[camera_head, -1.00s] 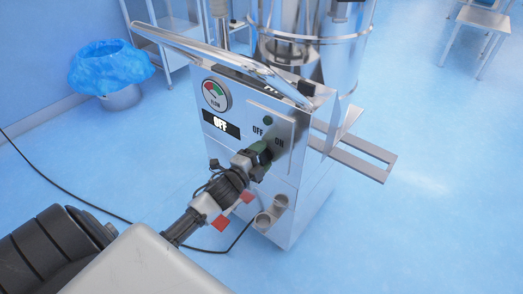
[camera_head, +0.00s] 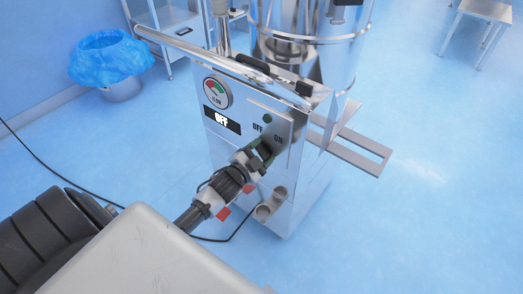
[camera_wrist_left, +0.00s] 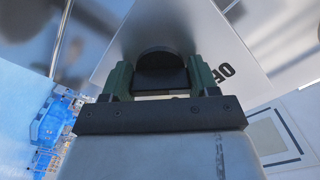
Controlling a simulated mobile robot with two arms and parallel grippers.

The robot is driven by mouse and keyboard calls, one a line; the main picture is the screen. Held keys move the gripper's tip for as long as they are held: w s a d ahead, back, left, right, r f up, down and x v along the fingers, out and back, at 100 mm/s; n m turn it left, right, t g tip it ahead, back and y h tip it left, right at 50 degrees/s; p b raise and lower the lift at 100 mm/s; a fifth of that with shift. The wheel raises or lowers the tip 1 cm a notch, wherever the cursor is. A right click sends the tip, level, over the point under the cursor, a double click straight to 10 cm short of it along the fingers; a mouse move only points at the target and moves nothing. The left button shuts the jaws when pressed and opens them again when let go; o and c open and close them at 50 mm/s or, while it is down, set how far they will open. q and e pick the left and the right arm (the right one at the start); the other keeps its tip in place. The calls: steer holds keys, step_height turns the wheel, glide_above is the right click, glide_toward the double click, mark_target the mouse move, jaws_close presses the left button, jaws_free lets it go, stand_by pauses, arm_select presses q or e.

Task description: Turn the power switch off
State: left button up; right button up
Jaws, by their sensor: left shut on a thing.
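The power switch is a dark round knob (camera_wrist_left: 160,68) on the machine's front panel, between the OFF and ON labels. In the left wrist view it sits between the two green fingers of my left gripper (camera_wrist_left: 160,80), which is shut on it. In the head view my left gripper (camera_head: 262,150) reaches the panel and hides most of the knob. The machine (camera_head: 235,155) is a silver metal cabinet. My right gripper is not in view.
A metal bar (camera_head: 200,60) crosses the machine's top. Two round metal ports (camera_head: 270,203) are below the panel. A bin with a blue liner (camera_head: 110,60) stands at the left. A black cable lies on the floor.

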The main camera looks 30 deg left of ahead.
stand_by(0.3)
arm_select(q)
steer(key=o, duration=0.9)
steer(key=shift+s, duration=0.55)
steer(key=s, duration=0.3)
steer(key=s+p, duration=0.1)
steer(key=s, duration=0.5)
steer(key=shift+s+a, duration=0.35)
steer(key=shift+a, duration=0.05)
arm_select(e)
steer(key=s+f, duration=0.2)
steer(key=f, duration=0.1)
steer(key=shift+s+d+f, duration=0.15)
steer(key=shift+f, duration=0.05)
